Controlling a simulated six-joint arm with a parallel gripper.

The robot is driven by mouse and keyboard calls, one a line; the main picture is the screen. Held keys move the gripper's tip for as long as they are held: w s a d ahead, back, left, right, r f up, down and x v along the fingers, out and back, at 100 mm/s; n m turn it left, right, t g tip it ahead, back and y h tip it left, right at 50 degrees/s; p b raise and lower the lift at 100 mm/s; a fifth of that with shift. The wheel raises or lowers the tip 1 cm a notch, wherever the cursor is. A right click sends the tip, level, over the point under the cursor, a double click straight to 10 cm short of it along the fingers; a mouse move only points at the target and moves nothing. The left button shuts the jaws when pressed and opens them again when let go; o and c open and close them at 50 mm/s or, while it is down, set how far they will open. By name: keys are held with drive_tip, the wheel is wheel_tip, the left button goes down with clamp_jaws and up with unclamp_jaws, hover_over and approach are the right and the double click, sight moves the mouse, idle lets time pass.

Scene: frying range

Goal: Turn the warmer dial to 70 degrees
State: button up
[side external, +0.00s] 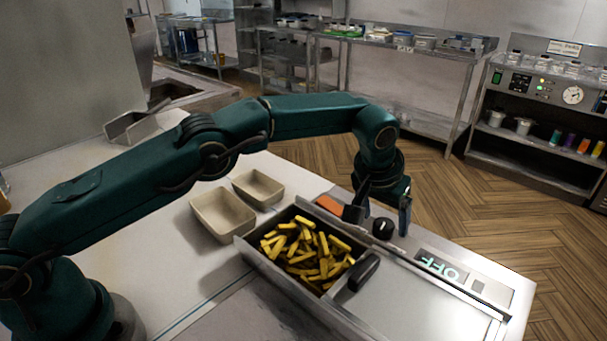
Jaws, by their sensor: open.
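The warmer dial (383,229) is a small black knob with a light mark on the warmer's panel, behind the tray of fries. A display (441,266) to its right shows pale green letters reading OFF, turned upside down in this view. My gripper (379,216) points down with its two dark fingers apart. It is open and empty, close to the dial, with one finger to its left and one to its right in the picture. I cannot tell whether either finger touches the dial.
A metal tray (262,262) of yellow fries (303,252) with a black handle (363,272) stands in front of the dial. Two beige containers (222,214) (258,187) sit to its left. An orange item (329,204) lies left of the gripper.

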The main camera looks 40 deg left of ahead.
drive_tip(key=shift+v, duration=2.05)
drive_tip(key=m, duration=0.2)
drive_tip(key=m+h, duration=0.1)
drive_tip(key=shift+a+f, duration=0.15)
drive_tip(key=shift+a, duration=0.1)
drive_tip(key=shift+m, duration=0.3)
drive_tip(key=shift+x, duration=2.55)
drive_tip(key=shift+s, duration=0.1)
clamp_jaws()
